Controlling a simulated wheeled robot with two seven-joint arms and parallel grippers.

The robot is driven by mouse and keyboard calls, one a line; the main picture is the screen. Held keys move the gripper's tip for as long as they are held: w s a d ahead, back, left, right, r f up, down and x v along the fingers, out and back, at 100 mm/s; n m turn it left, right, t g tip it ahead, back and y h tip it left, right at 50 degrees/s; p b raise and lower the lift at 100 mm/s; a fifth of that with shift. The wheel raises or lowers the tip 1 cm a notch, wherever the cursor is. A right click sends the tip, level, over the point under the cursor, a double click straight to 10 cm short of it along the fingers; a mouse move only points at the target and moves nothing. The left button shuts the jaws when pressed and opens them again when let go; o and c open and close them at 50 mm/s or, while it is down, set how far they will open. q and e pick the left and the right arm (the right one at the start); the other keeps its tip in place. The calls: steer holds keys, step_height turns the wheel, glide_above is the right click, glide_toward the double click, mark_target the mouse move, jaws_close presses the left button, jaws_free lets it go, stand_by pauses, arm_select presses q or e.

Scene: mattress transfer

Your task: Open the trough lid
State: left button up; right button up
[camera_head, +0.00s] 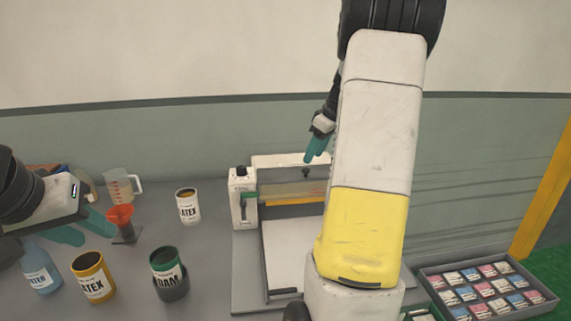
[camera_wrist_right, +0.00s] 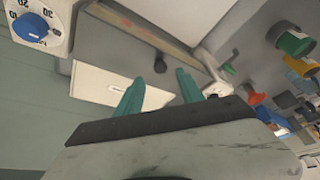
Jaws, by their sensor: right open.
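A white machine stands on the table, with a side post (camera_head: 243,205) and a flat grey bed (camera_head: 290,255). A pale bar that looks like the trough lid (camera_head: 290,160) runs along its back, with a small black knob (camera_head: 306,173) in front of it. A white panel (camera_wrist_right: 105,88) and a dark knob (camera_wrist_right: 160,63) show in the right wrist view. My right gripper (camera_head: 318,150) is open and empty near the knob, its teal fingers apart; my arm hides the machine's right part. My left gripper (camera_head: 82,228) is open and apart from the machine, at the left.
A tray (camera_head: 545,300) of several small packs lies at right. A blue dial (camera_wrist_right: 30,28) shows in the wrist view.

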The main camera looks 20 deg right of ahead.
mark_target(306, 169)
steer(key=x, duration=0.5)
steer(key=shift+f, duration=0.1)
jaws_close()
stand_by(1.3)
